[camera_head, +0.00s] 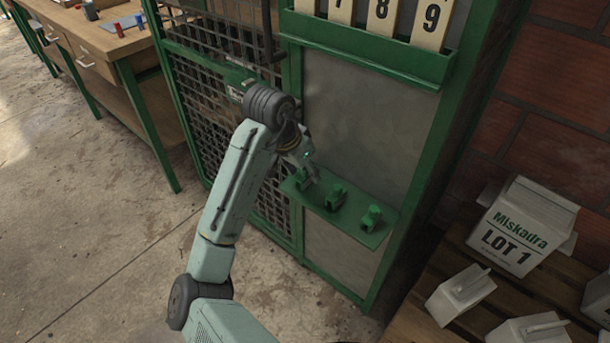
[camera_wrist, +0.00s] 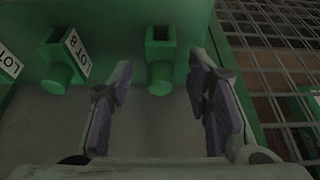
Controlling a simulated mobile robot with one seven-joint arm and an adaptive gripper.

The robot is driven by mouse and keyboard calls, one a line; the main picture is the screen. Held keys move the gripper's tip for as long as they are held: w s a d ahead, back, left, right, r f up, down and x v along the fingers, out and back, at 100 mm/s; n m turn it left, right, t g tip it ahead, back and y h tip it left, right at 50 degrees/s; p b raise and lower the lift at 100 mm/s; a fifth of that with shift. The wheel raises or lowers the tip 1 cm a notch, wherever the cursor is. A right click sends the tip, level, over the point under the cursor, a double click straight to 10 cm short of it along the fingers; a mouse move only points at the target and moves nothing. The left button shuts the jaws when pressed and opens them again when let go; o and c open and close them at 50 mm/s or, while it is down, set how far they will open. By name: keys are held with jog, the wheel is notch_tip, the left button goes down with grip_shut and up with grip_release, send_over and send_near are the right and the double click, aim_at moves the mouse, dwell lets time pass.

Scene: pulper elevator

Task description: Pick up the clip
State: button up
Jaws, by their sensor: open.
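Several small green clips stand in a row on a green ledge (camera_head: 345,222). One clip (camera_wrist: 160,68), with no tag visible, lies between the spread fingers of my open gripper (camera_wrist: 161,84) in the wrist view, a little ahead of them. In the head view my gripper (camera_head: 308,170) is over the ledge's left end and hides most of that clip. The middle clip (camera_head: 336,196) and the right clip (camera_head: 371,218) are in clear view. In the wrist view a clip (camera_wrist: 57,68) left of my fingers bears a "LOT 8" tag; another "LOT" tag is cut off at the edge.
A green cabinet with wire mesh (camera_head: 200,90) adjoins the ledge on the left. A rail with numbered cards (camera_head: 381,22) is above the grey panel. A pallet with white boxes, one marked "LOT 1" (camera_head: 515,235), is at the right. A workbench (camera_head: 110,45) stands at the upper left.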

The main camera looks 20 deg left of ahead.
jog(key=shift+w+d+f, duration=0.1)
jog(key=shift+w+f, duration=0.1)
jog(key=shift+f, duration=0.3)
jog(key=shift+c, duration=0.6)
jog(key=c, duration=0.9)
jog(key=shift+r, duration=0.2)
